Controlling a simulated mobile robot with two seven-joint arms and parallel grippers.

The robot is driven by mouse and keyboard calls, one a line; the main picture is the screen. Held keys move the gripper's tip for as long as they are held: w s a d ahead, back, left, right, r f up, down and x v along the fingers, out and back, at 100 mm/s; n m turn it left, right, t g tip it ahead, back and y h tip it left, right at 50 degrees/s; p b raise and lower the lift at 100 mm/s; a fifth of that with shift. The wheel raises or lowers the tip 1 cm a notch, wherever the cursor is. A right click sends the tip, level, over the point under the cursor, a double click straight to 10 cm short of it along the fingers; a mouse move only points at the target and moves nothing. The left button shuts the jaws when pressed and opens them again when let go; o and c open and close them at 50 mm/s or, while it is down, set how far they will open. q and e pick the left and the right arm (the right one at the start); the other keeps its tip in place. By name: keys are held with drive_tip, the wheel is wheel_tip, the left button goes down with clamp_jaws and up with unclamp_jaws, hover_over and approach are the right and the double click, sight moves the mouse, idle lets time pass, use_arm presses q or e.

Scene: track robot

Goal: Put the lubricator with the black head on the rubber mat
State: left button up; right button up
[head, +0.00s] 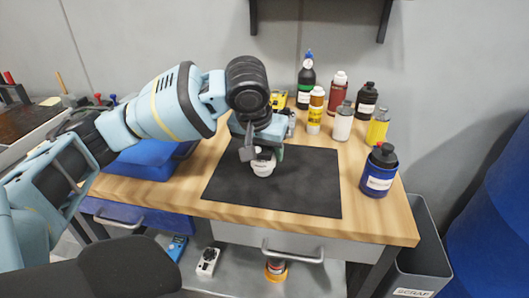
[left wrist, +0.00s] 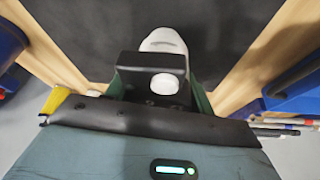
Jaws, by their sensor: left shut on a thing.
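My left gripper (head: 262,153) is shut on a lubricator with a white rounded body (head: 263,168), over the middle of the black rubber mat (head: 305,185). In the left wrist view the lubricator (left wrist: 165,42) shows beyond a black block with a white round knob, which looks like its black head, between the dark green fingers (left wrist: 160,88). The body appears upright, with its lower end at or close to the mat; I cannot tell whether it touches. The fingers hide much of its upper part. My right gripper is not in view.
Several bottles, including a white one (head: 343,121) and a yellow one (head: 377,128), stand at the back right of the wooden bench (head: 400,220). A blue container with a black top (head: 379,172) stands right of the mat. A blue box (head: 150,160) is at left. The mat's right part is clear.

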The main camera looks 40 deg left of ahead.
use_arm(q)
drive_tip(key=shift+f, duration=0.35)
drive_tip(key=o, duration=1.1)
drive_tip(key=shift+f, duration=0.1)
drive_tip(key=shift+c, duration=0.2)
drive_tip(key=shift+r, duration=0.2)
drive_tip(key=p+v, duration=0.2)
drive_tip(key=v, duration=0.8)
drive_tip(key=shift+r, duration=0.2)
drive_tip(key=shift+p+v, duration=0.3)
drive_tip(key=shift+v, duration=0.5)
